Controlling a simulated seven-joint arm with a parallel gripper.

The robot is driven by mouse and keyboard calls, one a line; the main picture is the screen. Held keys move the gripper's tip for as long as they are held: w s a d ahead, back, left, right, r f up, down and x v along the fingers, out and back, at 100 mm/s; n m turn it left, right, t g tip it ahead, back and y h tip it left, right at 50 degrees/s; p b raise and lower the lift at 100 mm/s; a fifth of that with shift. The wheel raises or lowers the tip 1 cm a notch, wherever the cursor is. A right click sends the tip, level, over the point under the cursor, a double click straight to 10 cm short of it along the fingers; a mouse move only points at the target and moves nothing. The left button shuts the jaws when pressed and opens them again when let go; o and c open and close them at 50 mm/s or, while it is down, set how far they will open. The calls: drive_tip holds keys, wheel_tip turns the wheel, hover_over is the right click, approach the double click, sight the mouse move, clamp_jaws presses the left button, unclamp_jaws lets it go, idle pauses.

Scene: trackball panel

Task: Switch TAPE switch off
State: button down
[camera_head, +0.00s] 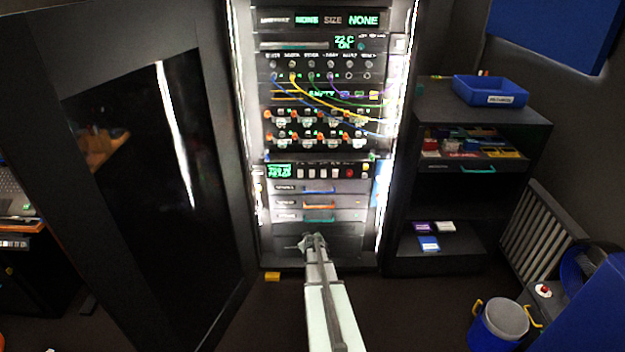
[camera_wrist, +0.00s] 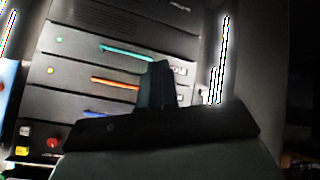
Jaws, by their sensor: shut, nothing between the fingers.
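The rack (camera_head: 247,130) stands in the middle of the head view with its front exposed. A row of small white switches (camera_head: 310,173) with a red button (camera_head: 350,173) sits above its drawers. Orange-tipped toggles (camera_head: 268,137) sit in rows higher up. The labels are too small to read, so I cannot tell which switch is TAPE. My gripper (camera_head: 315,238) is shut and empty in front of the rack's lower part, below the teal-handled drawer. In the wrist view, which shows the rack upside down, my gripper (camera_wrist: 157,85) hides part of the drawer fronts.
The drawers have blue (camera_head: 319,190), orange (camera_head: 319,205) and teal (camera_head: 319,219) handles. Colored cables (camera_head: 325,100) hang across the upper rack. A black door (camera_head: 150,150) stands open at left. A shelf (camera_head: 470,168) with a blue tray (camera_head: 490,88) stands at right.

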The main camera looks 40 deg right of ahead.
sight(312, 172)
drive_tip(key=w+d+r+n+t+h, duration=0.2)
drive_tip(key=d+r+n+t+h, duration=0.1)
drive_tip(key=r, duration=0.4)
drive_tip(key=w+d+r+n+t+h, duration=0.3)
drive_tip(key=r+n+h, duration=0.2)
drive_tip(key=r+n, duration=0.3)
drive_tip(key=shift+d+r+n+t, duration=0.25)
drive_tip(key=shift+d+n+t, duration=0.05)
drive_tip(key=shift+d+t, duration=0.1)
drive_tip(key=shift+d, duration=0.1)
drive_tip(key=x, duration=1.3)
drive_tip(key=shift+w+d, duration=0.25)
